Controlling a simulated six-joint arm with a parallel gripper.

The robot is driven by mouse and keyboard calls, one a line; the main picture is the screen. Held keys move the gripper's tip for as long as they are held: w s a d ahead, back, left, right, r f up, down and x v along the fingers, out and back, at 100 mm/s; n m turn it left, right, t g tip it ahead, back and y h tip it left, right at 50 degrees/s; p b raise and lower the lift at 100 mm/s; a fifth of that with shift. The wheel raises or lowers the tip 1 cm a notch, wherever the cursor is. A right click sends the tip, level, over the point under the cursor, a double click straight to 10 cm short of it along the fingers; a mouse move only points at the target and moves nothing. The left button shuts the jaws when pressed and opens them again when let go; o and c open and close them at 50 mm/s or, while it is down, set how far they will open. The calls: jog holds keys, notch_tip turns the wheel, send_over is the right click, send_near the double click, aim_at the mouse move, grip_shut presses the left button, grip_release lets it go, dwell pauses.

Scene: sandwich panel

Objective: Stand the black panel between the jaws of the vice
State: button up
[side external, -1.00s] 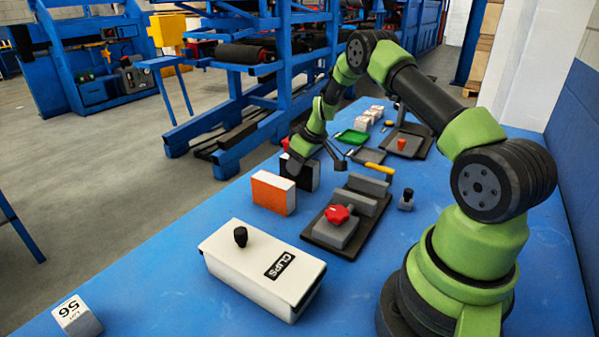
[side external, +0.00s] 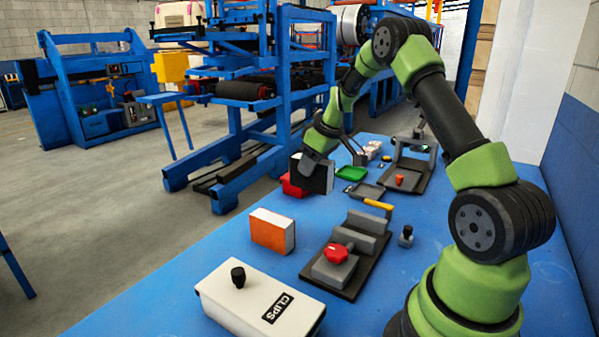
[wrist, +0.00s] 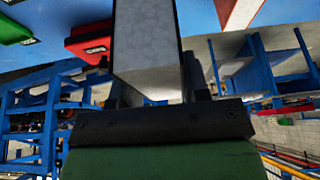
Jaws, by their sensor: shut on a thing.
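The black panel (side external: 322,178) is in my gripper (side external: 317,163), held upright and apparently lifted above the far left part of the blue table. In the wrist view its pale face (wrist: 147,40) runs up between the dark fingers. The vice stands right of the panel and closer to the camera on a dark base plate (side external: 318,277). It has two grey jaws, a back jaw (side external: 366,221) and a front jaw (side external: 362,240), with a gap between them, and a red knob (side external: 337,253) at its near end. The gap looks empty.
An orange-and-white block (side external: 272,231) stands left of the vice. A red block (side external: 291,187) is beside the held panel. A white CLIPS box (side external: 250,303) is in front. A small black-knobbed piece (side external: 406,237) stands right of the vice. A green tray (side external: 351,173) lies farther back.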

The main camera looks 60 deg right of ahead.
send_near(363, 213)
jog(key=w+a+r, duration=0.3)
jog(key=a, duration=0.2)
jog(key=shift+s+d+f, duration=0.1)
jog(key=shift+f, duration=1.15)
jog(key=shift+s+f, duration=0.15)
jog(key=shift+f, duration=1.1)
jog(key=shift+f, duration=0.8)
jog(key=shift+f, duration=0.3)
jog(key=shift+f, duration=0.4)
jog(key=shift+f, duration=0.55)
jog(key=o, duration=1.4)
jog(key=shift+c, duration=0.2)
